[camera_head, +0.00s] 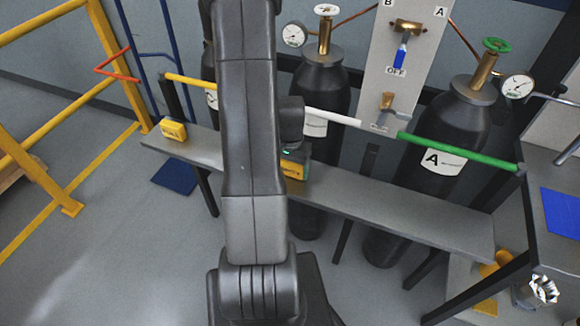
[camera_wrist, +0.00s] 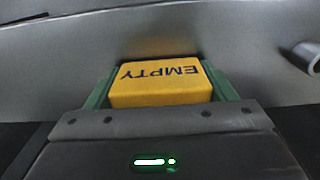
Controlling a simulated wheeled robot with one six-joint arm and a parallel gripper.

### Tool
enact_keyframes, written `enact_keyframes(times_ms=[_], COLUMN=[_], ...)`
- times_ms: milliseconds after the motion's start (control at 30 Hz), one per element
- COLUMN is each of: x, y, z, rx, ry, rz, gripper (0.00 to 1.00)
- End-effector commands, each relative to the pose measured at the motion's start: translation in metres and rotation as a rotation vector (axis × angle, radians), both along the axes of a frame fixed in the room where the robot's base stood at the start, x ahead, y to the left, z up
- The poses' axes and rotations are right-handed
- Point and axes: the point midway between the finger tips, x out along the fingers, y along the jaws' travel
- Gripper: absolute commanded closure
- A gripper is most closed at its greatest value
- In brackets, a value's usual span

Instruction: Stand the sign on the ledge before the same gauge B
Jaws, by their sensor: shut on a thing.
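My gripper (camera_wrist: 161,85) is shut on a yellow sign (camera_wrist: 160,90), with a green finger at each side of it. The sign reads EMPTY, upside down in the wrist view. In the head view the sign (camera_head: 293,170) shows just right of my arm, at the grey ledge (camera_head: 400,212); I cannot tell whether it touches it. Gauge B is not labelled readably; a round gauge (camera_head: 293,35) sits by the middle cylinder (camera_head: 322,85), whose label is partly hidden by my arm. Another gauge (camera_head: 517,85) is at the cylinder marked A (camera_head: 447,135).
Another yellow sign (camera_head: 173,130) stands at the ledge's left end. Yellow, white and green bars (camera_head: 455,150) run above the ledge. A panel (camera_head: 405,60) marked B and A stands behind. Yellow railings (camera_head: 110,65) are at left. The ledge's right part is clear.

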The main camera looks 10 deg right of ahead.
Motion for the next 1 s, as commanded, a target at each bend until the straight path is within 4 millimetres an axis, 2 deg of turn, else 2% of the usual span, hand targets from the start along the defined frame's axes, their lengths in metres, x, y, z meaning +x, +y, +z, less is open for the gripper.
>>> enact_keyframes(times_ms=[100, 133, 233, 533, 667, 767, 1000], x=[0.000, 0.000, 0.000, 0.000, 0.001, 0.001, 0.001], y=[0.000, 0.000, 0.000, 0.000, 0.000, 0.000, 0.000], z=[-0.004, -0.004, -0.003, -0.002, 0.004, 0.017, 0.061], rx=[0.000, 0.000, 0.000, 0.000, 0.000, -0.001, -0.001], ry=[0.000, 0.000, 0.000, 0.000, -0.002, -0.004, -0.005], rz=[0.000, 0.000, 0.000, 0.000, 0.000, 0.000, 0.000], gripper=[0.46, 0.21, 0.01, 0.01, 0.01, 0.01, 0.01])
